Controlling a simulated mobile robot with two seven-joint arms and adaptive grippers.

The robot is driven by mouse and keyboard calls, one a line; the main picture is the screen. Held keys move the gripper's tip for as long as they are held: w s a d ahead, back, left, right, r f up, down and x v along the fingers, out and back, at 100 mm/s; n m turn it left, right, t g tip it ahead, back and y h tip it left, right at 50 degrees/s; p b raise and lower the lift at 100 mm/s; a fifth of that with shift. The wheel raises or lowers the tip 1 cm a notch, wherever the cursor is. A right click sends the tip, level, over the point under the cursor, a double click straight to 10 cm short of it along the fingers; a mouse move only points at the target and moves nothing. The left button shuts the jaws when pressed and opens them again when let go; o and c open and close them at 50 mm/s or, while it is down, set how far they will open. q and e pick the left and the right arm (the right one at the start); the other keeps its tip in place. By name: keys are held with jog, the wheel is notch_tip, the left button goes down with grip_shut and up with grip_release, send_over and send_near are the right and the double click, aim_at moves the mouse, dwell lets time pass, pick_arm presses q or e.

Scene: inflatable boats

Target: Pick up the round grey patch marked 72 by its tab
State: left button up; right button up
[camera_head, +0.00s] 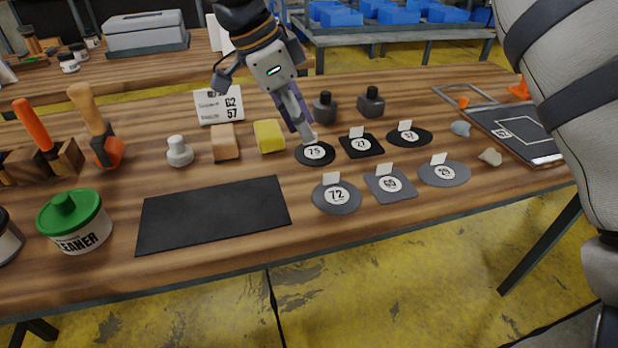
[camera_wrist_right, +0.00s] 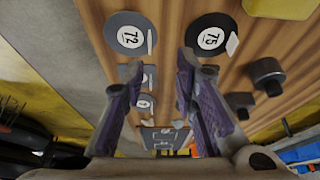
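The round grey patch marked 72 (camera_head: 322,200) lies flat at the front of the table, its white tab (camera_head: 332,179) standing at its back edge. In the right wrist view the patch (camera_wrist_right: 116,30) is at the upper left, with its tab (camera_wrist_right: 149,41) on its right side. My right gripper (camera_head: 305,135) is above the table near the black round patch marked 75 (camera_head: 315,160), behind and left of patch 72. In the wrist view its two fingers (camera_wrist_right: 160,64) are apart with nothing between them. My left gripper is out of view.
Grey patches 69 (camera_head: 402,192) and 29 (camera_head: 455,175) lie right of patch 72; black patches 27 (camera_head: 361,153) and 57 (camera_head: 421,137) lie behind. A black mat (camera_head: 213,215) lies to the left. Dark weights (camera_head: 325,108), a yellow sponge (camera_head: 269,136) and a green-lidded tub (camera_head: 75,232) stand nearby.

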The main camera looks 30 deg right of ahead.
aim_at(337, 191)
jog(key=x, duration=0.3)
jog(key=s+x, duration=0.1)
jog(key=x, duration=0.3)
jog(key=s+x, duration=0.1)
jog(key=x, duration=0.3)
jog(key=shift+d+r+p, duration=0.2)
jog(key=shift+d+p, duration=0.05)
jog(key=shift+p, duration=0.05)
grip_shut()
